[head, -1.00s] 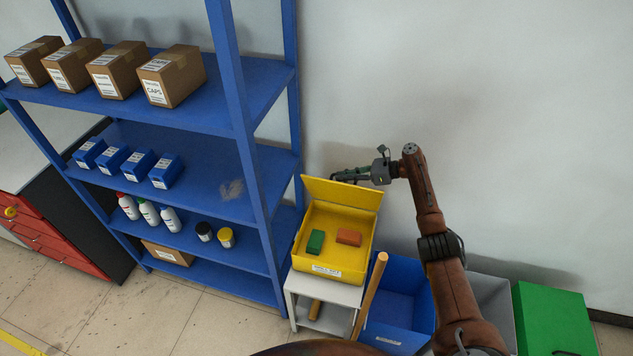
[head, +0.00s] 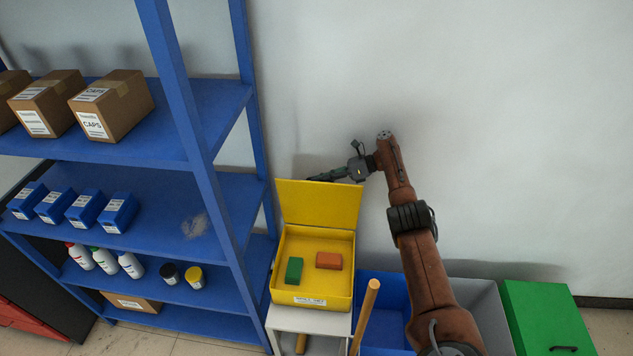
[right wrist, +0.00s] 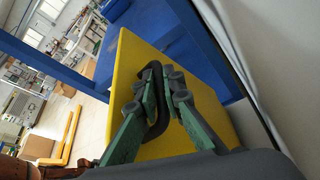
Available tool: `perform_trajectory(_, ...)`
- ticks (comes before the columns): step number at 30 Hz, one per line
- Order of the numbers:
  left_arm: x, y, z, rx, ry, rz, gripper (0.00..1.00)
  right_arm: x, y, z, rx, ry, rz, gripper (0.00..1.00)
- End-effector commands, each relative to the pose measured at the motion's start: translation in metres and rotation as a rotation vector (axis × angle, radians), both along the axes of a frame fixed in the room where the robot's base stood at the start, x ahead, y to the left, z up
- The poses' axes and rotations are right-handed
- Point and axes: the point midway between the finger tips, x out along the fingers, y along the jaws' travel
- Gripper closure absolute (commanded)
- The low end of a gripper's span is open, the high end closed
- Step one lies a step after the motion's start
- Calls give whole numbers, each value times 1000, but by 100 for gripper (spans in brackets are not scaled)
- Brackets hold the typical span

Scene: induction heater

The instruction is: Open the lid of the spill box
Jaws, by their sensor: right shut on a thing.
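The yellow spill box (head: 318,292) stands with its lid (head: 320,203) raised at the back, so the inside is open to view. A green block (head: 294,270) and an orange-brown block (head: 329,261) lie inside. My right gripper (head: 322,178) is behind the lid, near its top edge, partly hidden by it. In the right wrist view, its green fingers (right wrist: 163,95) are closed on a dark curved handle (right wrist: 152,80) against the yellow lid (right wrist: 197,112). My left gripper is not in view.
A blue shelf (head: 195,130) with boxes and bottles stands close on the left. The box rests on a small white stand (head: 285,318). A wooden pole (head: 366,312), blue bin (head: 385,335) and green box (head: 545,320) are to the right. The wall is close behind.

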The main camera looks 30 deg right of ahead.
Motion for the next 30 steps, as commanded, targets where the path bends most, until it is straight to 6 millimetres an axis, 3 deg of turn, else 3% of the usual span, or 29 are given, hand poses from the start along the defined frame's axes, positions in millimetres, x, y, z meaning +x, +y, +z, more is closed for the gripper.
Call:
perform_trajectory(3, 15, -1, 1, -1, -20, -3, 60, -1, -2, -1, -1, 3, -2, 100)
perform_trajectory(8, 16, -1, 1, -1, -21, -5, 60, -2, -2, -2, 0, 5, -3, 100)
perform_trajectory(9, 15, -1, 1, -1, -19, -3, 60, -2, -2, -2, 0, 5, -3, 91)
perform_trajectory(12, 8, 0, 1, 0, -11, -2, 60, -2, -2, -2, 1, 4, -3, 84)
perform_trajectory(23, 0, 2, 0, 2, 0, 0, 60, -1, -2, 0, 2, 3, -3, 84)
perform_trajectory(30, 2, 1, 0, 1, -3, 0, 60, -1, -2, 16, 0, -1, -1, 84)
